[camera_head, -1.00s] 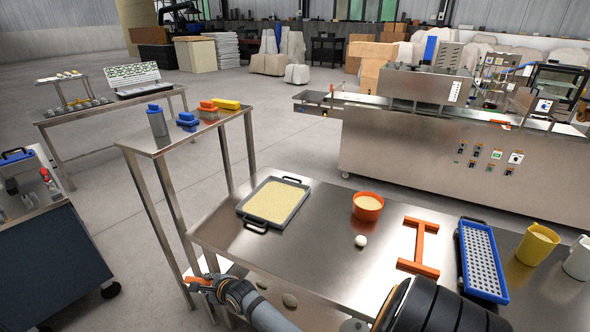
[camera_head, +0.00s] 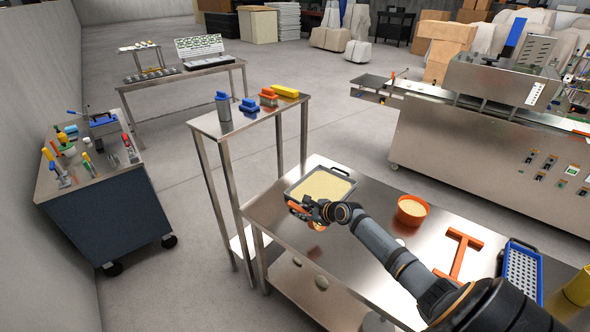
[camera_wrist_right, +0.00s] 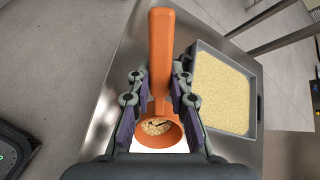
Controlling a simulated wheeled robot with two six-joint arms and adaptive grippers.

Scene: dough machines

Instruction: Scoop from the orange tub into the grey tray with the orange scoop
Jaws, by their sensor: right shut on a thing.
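My right gripper (camera_head: 309,208) is at the near left edge of the grey tray (camera_head: 291,186), partly in front of it. It is shut on the orange scoop; in the wrist view the scoop's handle (camera_wrist_right: 161,55) runs between the fingers, and its round bowl holds some pale grainy stuff. The grey tray (camera_wrist_right: 258,102) lies to the right of the scoop there, with an even layer of pale yellow grain. The orange tub (camera_head: 410,219) stands on the steel table to the right of the tray, with pale content inside. My left gripper is out of view.
An orange H-shaped tool (camera_head: 459,255), a blue perforated tray (camera_head: 522,270) and a yellow container (camera_head: 580,288) are on the table's right side. A narrow steel stand (camera_head: 245,118) with blue, orange and yellow items rises beyond the tray's left side.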

